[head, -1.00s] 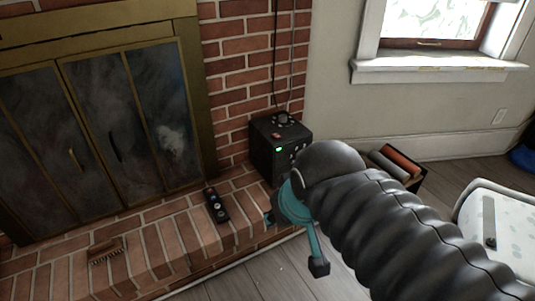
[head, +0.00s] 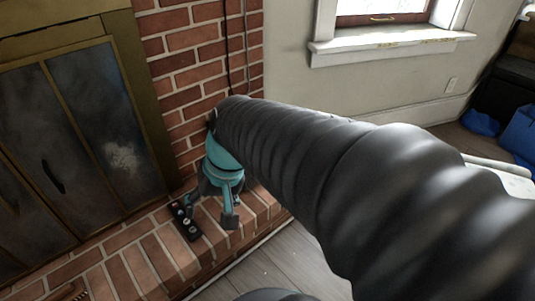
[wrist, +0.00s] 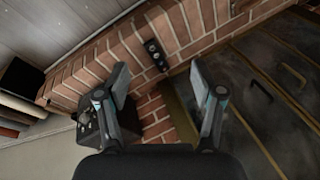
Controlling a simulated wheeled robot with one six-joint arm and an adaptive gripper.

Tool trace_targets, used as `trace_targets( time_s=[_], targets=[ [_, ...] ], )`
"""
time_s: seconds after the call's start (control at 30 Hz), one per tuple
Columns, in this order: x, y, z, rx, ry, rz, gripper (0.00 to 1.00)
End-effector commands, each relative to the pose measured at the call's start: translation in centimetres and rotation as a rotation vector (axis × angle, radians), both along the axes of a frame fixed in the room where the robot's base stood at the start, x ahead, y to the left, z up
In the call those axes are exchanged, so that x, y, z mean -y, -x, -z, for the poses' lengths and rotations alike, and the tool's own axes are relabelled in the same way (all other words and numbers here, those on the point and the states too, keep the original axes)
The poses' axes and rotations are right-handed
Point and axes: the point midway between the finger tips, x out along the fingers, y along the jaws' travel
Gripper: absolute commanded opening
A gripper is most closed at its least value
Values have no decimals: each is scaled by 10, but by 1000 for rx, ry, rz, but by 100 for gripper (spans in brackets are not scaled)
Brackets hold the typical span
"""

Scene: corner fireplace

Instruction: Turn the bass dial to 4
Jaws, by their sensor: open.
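A small black strip with several round dials (head: 186,219) lies on the brick hearth. It also shows in the wrist view (wrist: 155,55), beyond and between my fingertips. A black box with several knobs (wrist: 90,126) shows at the lower left of the wrist view, partly behind my left finger; my arm hides it in the head view. Labels are too small to read, so I cannot tell which dial is the bass dial. My gripper (head: 211,207) is open and empty above the hearth, close to the strip in the head view. Its spread fingers show in the wrist view (wrist: 160,74).
The brick hearth (head: 150,262) runs along the fireplace with its glass doors (head: 95,115). A brick wall (head: 190,75) stands behind my gripper. Wooden floor (head: 262,262) lies in front. A container with rolled items (wrist: 18,95) is at the wrist view's left edge.

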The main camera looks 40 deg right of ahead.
Motion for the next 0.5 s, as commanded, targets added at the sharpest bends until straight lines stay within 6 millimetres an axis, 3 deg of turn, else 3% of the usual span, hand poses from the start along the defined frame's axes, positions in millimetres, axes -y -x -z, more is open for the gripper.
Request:
trace_targets(
  time_s=[0.03, 0.27, 0.5],
  targets=[
    [2, -8, 13, -51, -68, 58, 67],
    [11, -49, 44, -209, -397, 309, 67],
    [48, -101, 74, -292, -759, 588, 67]
  ],
)
